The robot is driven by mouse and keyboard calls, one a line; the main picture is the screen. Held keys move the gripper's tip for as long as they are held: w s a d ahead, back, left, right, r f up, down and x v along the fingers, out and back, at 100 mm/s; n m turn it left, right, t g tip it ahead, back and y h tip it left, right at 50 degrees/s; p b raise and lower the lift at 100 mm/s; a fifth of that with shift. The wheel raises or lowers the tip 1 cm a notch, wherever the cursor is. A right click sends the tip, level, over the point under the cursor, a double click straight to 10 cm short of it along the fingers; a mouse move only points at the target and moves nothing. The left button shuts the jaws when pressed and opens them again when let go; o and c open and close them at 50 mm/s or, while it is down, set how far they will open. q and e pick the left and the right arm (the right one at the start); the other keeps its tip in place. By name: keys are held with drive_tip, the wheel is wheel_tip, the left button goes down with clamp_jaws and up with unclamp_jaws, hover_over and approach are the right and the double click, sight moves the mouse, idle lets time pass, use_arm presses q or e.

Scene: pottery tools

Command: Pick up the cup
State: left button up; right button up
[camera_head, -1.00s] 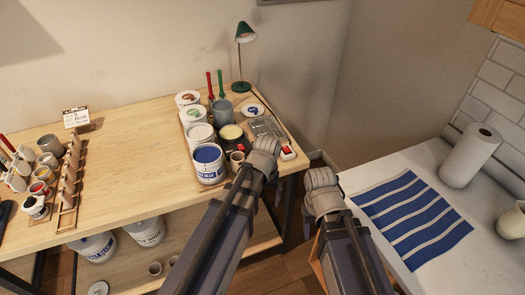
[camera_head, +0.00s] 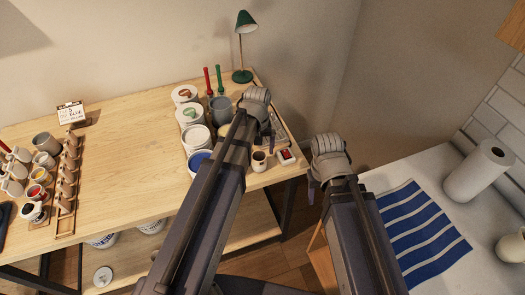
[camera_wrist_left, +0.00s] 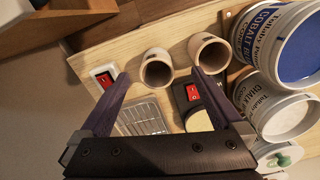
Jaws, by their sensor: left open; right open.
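Two small beige cups stand side by side in the left wrist view: one cup (camera_wrist_left: 157,72) near the middle and another (camera_wrist_left: 208,52) to its right. One small cup (camera_head: 259,161) shows in the head view near the table's right edge. In the head view my left wrist hides part of the tool area. My right gripper (camera_head: 317,188) is open over the gap beside the table.
Paint tubs (camera_wrist_left: 290,45) crowd the right of the wrist view. A red-switch box (camera_wrist_left: 104,77) and a metal grille (camera_wrist_left: 141,115) lie close to the left finger. A green lamp (camera_head: 244,45) stands behind. The wooden table's middle (camera_head: 125,160) is clear.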

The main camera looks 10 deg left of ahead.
sight(259, 159)
use_arm(q)
drive_tip(key=f+b, duration=0.2)
drive_tip(key=shift+w+f+b, duration=0.35)
drive_tip(key=shift+w+b, duration=0.05)
drive_tip(key=shift+r, duration=0.1)
use_arm(e)
drive_tip(key=f, duration=0.2)
drive_tip(key=shift+w+f, duration=0.3)
use_arm(q)
drive_tip(key=f+b, duration=0.5)
drive_tip(key=shift+w+f, duration=0.15)
drive_tip(key=shift+w, duration=0.25)
use_arm(e)
wheel_tip(259, 159, down, 5)
drive_tip(key=shift+f, duration=0.1)
use_arm(q)
drive_tip(key=c, duration=1.4)
drive_tip(key=shift+c, duration=0.2)
